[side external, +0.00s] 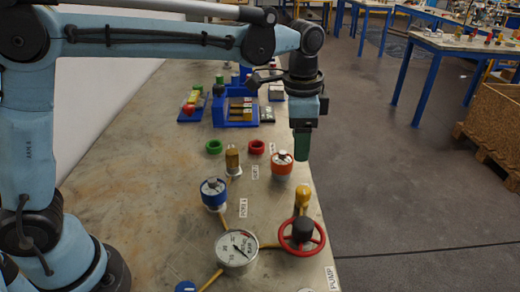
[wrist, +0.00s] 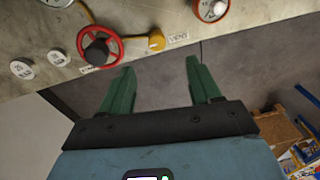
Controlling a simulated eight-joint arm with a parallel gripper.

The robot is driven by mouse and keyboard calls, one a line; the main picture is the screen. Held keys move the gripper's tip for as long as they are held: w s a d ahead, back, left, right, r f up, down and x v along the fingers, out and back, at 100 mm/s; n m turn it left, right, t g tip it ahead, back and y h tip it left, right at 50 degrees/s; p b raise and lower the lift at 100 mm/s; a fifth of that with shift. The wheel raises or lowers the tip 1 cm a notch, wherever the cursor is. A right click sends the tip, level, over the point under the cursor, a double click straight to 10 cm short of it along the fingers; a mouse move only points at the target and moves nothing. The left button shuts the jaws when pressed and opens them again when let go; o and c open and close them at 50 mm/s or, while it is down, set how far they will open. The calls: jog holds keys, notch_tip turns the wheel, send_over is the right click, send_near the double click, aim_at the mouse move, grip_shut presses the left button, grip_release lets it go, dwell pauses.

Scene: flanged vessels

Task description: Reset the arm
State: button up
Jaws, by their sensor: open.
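My gripper (side external: 302,145) hangs down past the right edge of the metal table (side external: 130,160), with its green fingers pointing at the floor. In the wrist view my gripper (wrist: 160,85) has its two green fingers spread apart with nothing between them. A red handwheel (side external: 302,236) stands near the table's right edge below my gripper; it also shows at the upper left of the wrist view (wrist: 100,45). A vessel with an orange-red collar (side external: 281,166) stands just left of and below my fingers in the side view.
A pressure gauge (side external: 236,250), a blue-collared vessel (side external: 214,192) and a yellow valve (side external: 303,195) stand on the table. Open floor (side external: 400,190) lies to the right.

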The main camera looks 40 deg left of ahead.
jog(key=s+a+f+n+t, duration=0.1)
jog(key=s+a+n+t, duration=0.1)
jog(key=s+a+n, duration=0.1)
jog(key=s+a+f+n+t, duration=0.1)
jog(key=s+a+n+t, duration=0.1)
jog(key=s+a, duration=0.4)
jog(key=s+a+n+t, duration=0.2)
jog(key=s+a+n, duration=0.2)
jog(key=s+n, duration=0.1)
jog(key=shift+s+a+f, duration=0.25)
jog(key=shift+s+f, duration=0.15)
dwell(0.8)
